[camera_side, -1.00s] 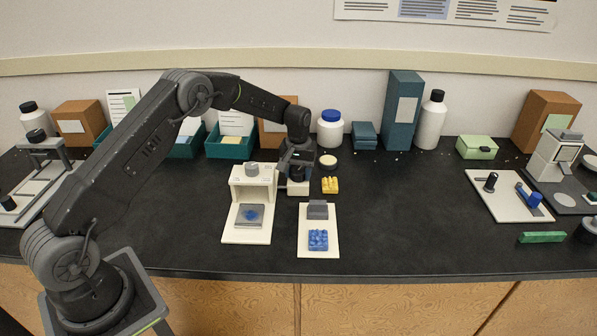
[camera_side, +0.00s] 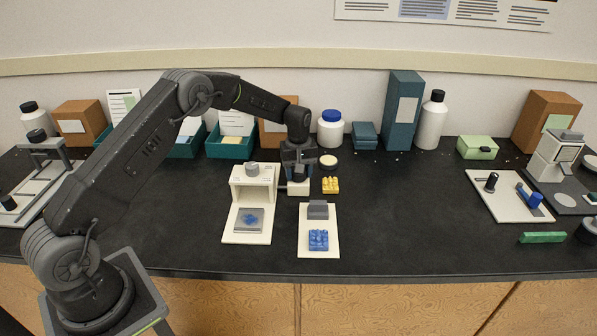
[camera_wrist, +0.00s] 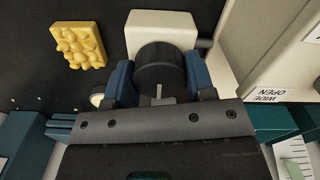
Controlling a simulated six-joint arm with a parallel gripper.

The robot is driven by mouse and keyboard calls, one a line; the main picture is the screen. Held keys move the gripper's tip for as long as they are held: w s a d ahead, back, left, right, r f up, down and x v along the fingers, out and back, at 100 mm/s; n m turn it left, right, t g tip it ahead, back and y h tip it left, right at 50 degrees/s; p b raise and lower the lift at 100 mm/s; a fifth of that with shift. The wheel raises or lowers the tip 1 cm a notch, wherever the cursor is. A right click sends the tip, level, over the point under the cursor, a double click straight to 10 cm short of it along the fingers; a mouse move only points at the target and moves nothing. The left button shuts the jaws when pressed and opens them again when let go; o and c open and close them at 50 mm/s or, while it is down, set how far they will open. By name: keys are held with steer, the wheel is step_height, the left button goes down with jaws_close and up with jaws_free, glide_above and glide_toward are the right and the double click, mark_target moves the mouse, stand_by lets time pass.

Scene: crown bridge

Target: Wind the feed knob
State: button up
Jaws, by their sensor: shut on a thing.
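A dark round knob (camera_wrist: 160,68) with a pale mark stands on a cream block (camera_wrist: 160,27) in the wrist view. My gripper (camera_wrist: 158,83) has a blue finger on each side of the knob and is shut on it. In the side view my gripper (camera_side: 297,172) points down over the cream block (camera_side: 298,188) and hides the knob. A thin rod joins that block to the white gantry (camera_side: 252,182) on its left. A grey plate (camera_side: 242,226) with a blue patch lies on the base in front of the gantry.
A yellow studded brick (camera_side: 330,185) lies just right of my gripper, with a round cream-topped piece (camera_side: 328,161) behind it. A board in front holds a grey block (camera_side: 318,209) and a blue studded brick (camera_side: 318,240). The counter between this and the right-hand devices is clear.

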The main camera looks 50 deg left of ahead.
steer(key=shift+r, duration=0.1)
steer(key=o, duration=0.9)
step_height(320, 180, up, 14)
steer(key=shift+f, duration=0.15)
